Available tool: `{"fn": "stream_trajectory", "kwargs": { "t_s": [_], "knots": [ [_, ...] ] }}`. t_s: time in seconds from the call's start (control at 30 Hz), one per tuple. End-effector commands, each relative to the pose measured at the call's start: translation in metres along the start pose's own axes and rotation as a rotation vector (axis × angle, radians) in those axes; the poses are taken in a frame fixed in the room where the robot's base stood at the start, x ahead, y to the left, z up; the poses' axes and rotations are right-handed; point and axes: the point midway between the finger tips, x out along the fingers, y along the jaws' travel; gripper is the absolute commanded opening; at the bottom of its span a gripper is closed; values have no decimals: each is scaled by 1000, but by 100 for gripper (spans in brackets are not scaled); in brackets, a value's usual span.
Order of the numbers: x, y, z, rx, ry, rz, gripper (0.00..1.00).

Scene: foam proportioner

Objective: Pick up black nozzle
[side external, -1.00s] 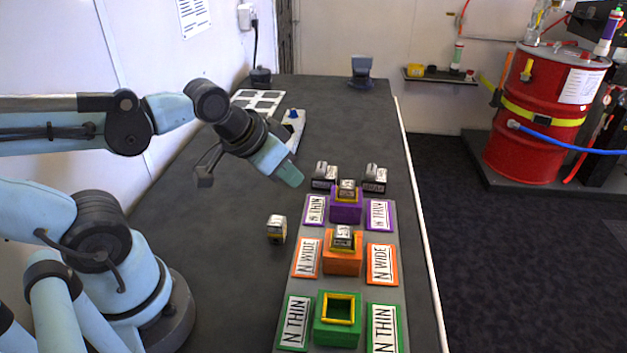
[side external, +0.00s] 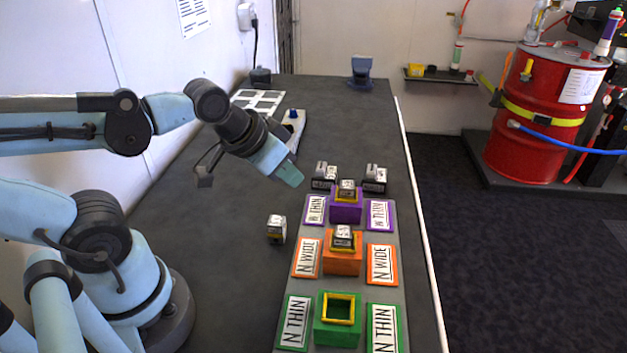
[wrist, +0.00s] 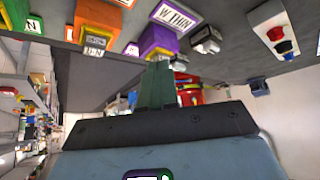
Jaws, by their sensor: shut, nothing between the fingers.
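Two small nozzle-like pieces with black bases and silver labelled tops stand on the table behind the purple block: the left black nozzle (side external: 324,177) and the right black nozzle (side external: 375,178). One dark piece (wrist: 206,41) also shows in the wrist view, right of the purple block; I cannot tell which of the two it is. My gripper (side external: 290,175) is shut and empty, tilted down to the right, and held above the table left of the left black nozzle. Its closed green fingers (wrist: 158,84) show in the wrist view.
A grey board holds purple (side external: 346,210), orange (side external: 342,262) and green (side external: 337,333) blocks. Labelled pieces sit on purple and orange; green's yellow-rimmed socket is empty. Another piece (side external: 276,229) stands left of the board. A button box (side external: 293,130) lies behind my gripper. The far table is mostly clear.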

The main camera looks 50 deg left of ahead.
Motion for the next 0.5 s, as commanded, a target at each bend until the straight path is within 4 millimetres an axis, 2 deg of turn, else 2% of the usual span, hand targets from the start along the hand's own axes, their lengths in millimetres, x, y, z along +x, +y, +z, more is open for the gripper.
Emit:
{"fn": "stream_trajectory", "kwargs": {
  "t_s": [0.13, 0.17, 0.5],
  "knots": [
    [0, 0, 0, 0, 0, 0, 0],
    [0, 0, 0, 0, 0, 0, 3],
    [0, 0, 0, 0, 0, 0, 55]
  ]
}}
